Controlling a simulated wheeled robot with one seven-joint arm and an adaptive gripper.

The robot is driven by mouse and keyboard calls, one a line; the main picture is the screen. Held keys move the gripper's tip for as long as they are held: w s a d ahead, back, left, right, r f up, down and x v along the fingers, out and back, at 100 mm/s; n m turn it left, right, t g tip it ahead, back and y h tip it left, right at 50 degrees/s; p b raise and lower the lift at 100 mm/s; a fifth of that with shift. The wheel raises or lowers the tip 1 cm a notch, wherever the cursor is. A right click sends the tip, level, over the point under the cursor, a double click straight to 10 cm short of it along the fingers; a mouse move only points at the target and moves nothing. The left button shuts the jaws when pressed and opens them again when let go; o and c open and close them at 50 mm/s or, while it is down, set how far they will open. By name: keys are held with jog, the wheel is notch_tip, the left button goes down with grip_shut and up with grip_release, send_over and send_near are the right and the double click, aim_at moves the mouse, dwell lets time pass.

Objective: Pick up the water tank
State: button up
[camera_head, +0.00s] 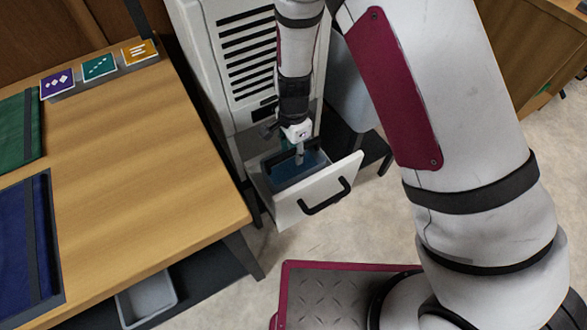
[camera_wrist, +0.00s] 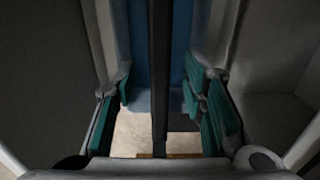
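The water tank (camera_head: 284,174) is a blue-grey, open-looking container inside the pulled-out front drawer (camera_head: 318,193) of a white cabinet-like machine. My gripper (camera_head: 298,152) points down at the tank and hides part of it. In the wrist view, blue tank sides (camera_wrist: 138,45) show beyond the fingers. A dark upright bar (camera_wrist: 159,70), seemingly the tank's handle, runs between the green-padded fingertips of my gripper (camera_wrist: 158,92). Gaps show on both sides of the bar, so the fingers are open and not closed on it.
The white machine (camera_head: 222,60) with dark vents stands behind the drawer. A wooden table (camera_head: 150,150) with coloured cards and cloths is on the left, with a grey bin (camera_head: 147,298) below it. Bare floor (camera_head: 330,235) lies before the drawer.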

jog(key=shift+f, duration=0.35)
grip_shut()
jog(key=shift+r, duration=0.1)
jog(key=shift+r, duration=0.1)
